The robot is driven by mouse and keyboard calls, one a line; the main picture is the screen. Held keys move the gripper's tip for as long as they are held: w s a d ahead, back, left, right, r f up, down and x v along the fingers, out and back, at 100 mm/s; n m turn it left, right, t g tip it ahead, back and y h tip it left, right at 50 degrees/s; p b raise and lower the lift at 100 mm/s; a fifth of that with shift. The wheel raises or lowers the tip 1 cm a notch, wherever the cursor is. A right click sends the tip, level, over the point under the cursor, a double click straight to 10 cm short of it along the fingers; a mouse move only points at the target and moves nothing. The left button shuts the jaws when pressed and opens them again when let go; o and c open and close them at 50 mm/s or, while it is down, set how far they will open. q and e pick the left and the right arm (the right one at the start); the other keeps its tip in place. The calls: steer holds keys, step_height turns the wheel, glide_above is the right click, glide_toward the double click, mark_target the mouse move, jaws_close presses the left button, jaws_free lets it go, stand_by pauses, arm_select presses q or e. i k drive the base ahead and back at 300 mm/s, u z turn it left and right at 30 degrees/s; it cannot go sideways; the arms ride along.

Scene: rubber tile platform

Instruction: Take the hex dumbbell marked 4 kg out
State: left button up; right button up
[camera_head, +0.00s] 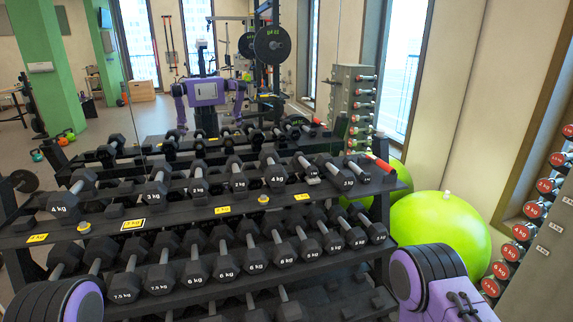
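Two black hex dumbbells on the rack's top shelf have a front face that reads 4 kg. One (62,203) lies at the far left end, with clear shelf to its right. The other (277,180) lies right of the middle, between a dumbbell marked 2 kg (238,184) and a smaller one (311,178). Both lie with one head toward me and the handle running back. Neither of my grippers is in view; only purple and dark parts of my arms show at the lower left and lower right corners.
The black rack (180,213) has a lower shelf of heavier dumbbells, including one marked 6 kg (226,268). Yellow labels and a small yellow round object (84,227) sit along the top shelf's edge. A green ball (440,232) stands at right. A mirror behind reflects the rack and me.

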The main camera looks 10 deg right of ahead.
mark_target(275, 175)
steer(key=z, duration=0.8)
steer(key=i, duration=1.45)
steer(key=u, duration=0.7)
steer(key=i, duration=0.35)
steer(key=u, duration=1.5)
steer(key=k, duration=1.05)
